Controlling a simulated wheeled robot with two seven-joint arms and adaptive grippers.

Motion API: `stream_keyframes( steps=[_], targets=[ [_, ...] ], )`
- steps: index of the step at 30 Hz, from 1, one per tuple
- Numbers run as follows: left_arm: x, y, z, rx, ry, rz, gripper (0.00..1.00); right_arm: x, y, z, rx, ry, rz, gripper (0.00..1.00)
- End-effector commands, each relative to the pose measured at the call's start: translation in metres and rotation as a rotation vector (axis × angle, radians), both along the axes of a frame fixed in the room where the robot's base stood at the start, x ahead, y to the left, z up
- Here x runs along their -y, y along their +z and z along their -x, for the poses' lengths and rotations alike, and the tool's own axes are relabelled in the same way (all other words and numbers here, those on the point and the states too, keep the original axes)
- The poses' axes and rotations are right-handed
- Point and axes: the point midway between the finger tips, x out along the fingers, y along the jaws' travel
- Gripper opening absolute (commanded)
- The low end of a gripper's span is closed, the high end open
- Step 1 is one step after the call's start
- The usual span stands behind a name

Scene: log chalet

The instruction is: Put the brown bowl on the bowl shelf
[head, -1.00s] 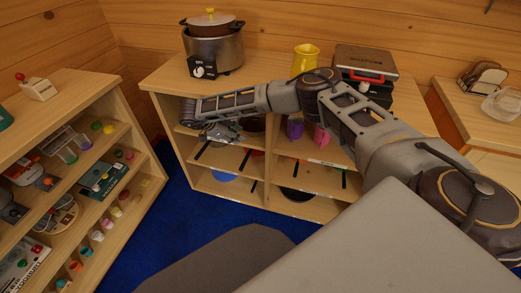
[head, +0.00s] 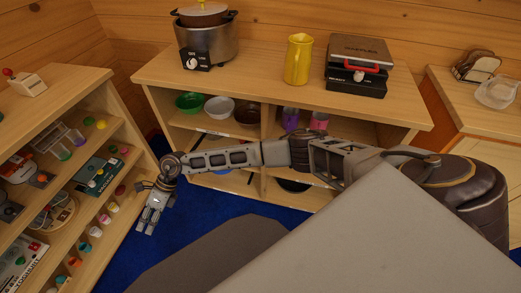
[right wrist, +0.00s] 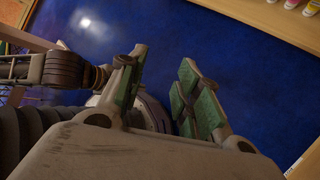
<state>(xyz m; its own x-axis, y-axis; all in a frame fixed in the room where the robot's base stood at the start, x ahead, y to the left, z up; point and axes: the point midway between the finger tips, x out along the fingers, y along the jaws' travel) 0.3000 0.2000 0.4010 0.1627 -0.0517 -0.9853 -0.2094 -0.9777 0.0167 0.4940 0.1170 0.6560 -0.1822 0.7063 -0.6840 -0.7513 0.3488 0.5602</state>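The brown bowl (head: 247,115) sits upright on the upper shelf of the low wooden cabinet, in its left compartment. A white bowl (head: 219,107) and a green bowl (head: 190,102) stand in a row to its left on the same shelf. My right gripper (head: 151,221) is in front of the cabinet's left side, lower than the bowls and apart from them, over the blue floor. In the right wrist view its green-padded fingers (right wrist: 165,68) are spread, with nothing between them. My left gripper is not in view.
Purple and pink cups (head: 291,119) stand in the cabinet's right compartment. A pot cooker (head: 208,46), a yellow pitcher (head: 298,60) and a black grill (head: 357,70) stand on top. A shelf unit with toys (head: 70,190) is close on the left. Blue floor (head: 190,225) lies between.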

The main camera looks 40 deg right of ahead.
Motion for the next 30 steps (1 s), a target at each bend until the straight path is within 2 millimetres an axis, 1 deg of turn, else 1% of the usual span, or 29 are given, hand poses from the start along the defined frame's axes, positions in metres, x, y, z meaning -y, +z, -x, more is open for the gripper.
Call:
stream_keyframes(
  steps=[1,3,6,10,14,17,21,26,30],
  targets=[
    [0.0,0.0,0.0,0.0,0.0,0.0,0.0,-0.015,0.007,0.005,-0.033,-0.043,-0.069,0.34],
    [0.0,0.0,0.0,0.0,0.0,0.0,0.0,-0.032,0.02,0.006,-0.076,-0.107,-0.159,0.34],
    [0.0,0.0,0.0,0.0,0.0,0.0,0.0,-0.051,0.038,0.005,-0.139,-0.208,-0.283,0.34],
    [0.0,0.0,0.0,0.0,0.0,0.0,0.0,-0.067,0.062,-0.004,-0.232,-0.351,-0.43,0.34],
    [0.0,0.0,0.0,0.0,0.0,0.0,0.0,-0.072,0.081,-0.019,-0.327,-0.505,-0.567,0.34],
    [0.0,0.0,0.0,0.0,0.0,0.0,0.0,-0.069,0.091,-0.033,-0.405,-0.632,-0.66,0.34],
    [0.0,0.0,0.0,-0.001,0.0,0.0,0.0,-0.055,0.099,-0.055,-0.516,-0.819,-0.777,0.34],
    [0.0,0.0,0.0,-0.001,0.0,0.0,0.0,-0.028,0.094,-0.08,-0.646,-1.046,-0.885,0.34],
    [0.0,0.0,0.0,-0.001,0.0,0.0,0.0,0.006,0.077,-0.098,-0.764,-1.257,-0.958,0.34]
  ],
)
